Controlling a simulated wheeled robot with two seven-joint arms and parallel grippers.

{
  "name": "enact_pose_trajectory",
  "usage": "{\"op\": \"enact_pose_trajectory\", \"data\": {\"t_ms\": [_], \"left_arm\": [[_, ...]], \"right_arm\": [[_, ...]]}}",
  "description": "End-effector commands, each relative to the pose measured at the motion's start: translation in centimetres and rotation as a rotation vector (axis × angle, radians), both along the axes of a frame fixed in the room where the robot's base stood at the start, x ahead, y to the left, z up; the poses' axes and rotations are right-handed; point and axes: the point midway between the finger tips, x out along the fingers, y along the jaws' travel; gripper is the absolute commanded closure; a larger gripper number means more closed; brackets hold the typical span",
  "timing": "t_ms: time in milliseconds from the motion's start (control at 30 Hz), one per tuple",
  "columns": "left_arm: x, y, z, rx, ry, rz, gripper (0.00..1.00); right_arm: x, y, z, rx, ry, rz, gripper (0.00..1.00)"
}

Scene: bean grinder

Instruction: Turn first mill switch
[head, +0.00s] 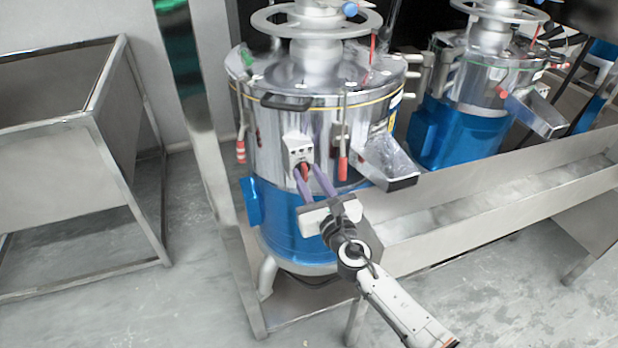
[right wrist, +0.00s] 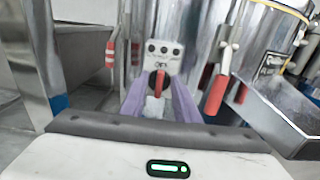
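The first mill (head: 285,140) is a polished steel drum on a blue base in the head view. Its switch (right wrist: 159,84) is a red knob on a small pale control box (right wrist: 158,58) at the drum's front. The box also shows in the head view (head: 298,148). My right gripper (head: 306,172) is in front of this switch with its two purple fingers apart. In the right wrist view, one finger is on each side of the red knob, with visible gaps, so the gripper looks open. The knob stands about upright. My left gripper is in neither view.
A red-handled clamp (head: 343,165) and a steel spout (head: 388,165) are right of the switch. A second mill (head: 470,115) stands further right, behind a long steel trough (head: 450,215). A steel bin (head: 70,150) is at left. Open floor lies in front.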

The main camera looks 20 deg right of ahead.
Motion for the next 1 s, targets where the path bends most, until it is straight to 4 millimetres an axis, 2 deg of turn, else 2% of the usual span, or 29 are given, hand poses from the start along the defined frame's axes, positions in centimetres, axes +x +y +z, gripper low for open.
{"op": "enact_pose_trajectory", "data": {"t_ms": [233, 267, 400, 433, 767, 1000], "left_arm": [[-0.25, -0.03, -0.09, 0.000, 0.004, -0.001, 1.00], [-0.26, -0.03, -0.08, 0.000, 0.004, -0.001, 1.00], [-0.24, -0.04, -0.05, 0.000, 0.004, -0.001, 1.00], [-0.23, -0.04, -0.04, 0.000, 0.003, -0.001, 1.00], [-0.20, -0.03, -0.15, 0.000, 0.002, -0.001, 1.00], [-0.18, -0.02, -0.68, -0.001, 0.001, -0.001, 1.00]], "right_arm": [[0.10, -0.01, 0.00, 0.001, 0.000, 0.000, 0.72], [0.09, -0.01, 0.00, 0.001, 0.000, 0.000, 0.75], [0.08, -0.02, 0.00, 0.001, 0.000, -0.001, 0.99], [0.08, -0.02, 0.00, 0.001, 0.000, 0.000, 1.00], [0.06, -0.05, -0.05, 0.030, 0.001, 0.000, 1.00], [0.07, -0.18, -0.12, 0.149, 0.004, 0.000, 1.00]]}}
